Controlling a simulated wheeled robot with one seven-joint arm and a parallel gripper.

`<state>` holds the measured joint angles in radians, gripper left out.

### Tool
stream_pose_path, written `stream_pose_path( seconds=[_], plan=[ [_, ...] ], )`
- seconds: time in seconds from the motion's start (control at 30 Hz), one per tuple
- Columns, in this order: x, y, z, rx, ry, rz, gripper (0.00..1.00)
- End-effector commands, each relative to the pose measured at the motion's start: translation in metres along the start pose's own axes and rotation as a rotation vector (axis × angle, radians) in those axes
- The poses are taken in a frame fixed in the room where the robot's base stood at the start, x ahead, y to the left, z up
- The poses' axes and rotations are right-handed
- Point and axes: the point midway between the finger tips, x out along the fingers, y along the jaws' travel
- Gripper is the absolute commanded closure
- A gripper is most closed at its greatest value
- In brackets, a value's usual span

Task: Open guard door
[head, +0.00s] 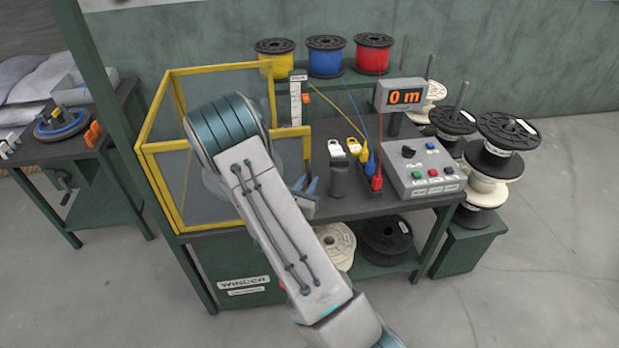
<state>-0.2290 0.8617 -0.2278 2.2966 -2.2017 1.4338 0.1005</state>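The yellow-framed guard (190,72) with clear panels stands on the left part of the dark winder bench (395,207). My arm crosses in front of it and covers much of its front and right side. Its left and back frame bars show, along with a lower yellow bar (293,132) on the right. A pale round shape shows dimly inside. I cannot tell which panel is the door or whether it stands open. My gripper is hidden behind my own arm, so its fingers and any contact with the guard are not visible.
A control box (424,168) and a display reading 0 m (404,97) stand on the bench's right. Yellow, blue and red spools (325,56) line the back shelf. Stacked spools (494,160) stand at right. A side table (60,150) is at left. Floor at lower right is clear.

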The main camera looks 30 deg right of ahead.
Motion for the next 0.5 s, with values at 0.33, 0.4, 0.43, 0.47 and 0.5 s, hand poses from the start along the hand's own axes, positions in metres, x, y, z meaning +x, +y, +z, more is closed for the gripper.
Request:
stream_pose_path(
  seconds=[0.33, 0.4, 0.43, 0.47, 0.5],
  plan=[
    [0.0112, -0.0005, -0.0002, -0.001, -0.001, -0.001, 0.81],
    [0.0111, -0.0005, -0.0002, -0.001, 0.0, -0.001, 0.81],
    [0.0111, -0.0005, -0.0001, -0.001, -0.001, -0.001, 0.83],
    [0.011, -0.0005, -0.0001, -0.001, 0.0, -0.001, 0.92],
    [0.0109, -0.0005, -0.0001, -0.001, 0.0, -0.001, 1.0]
  ],
)
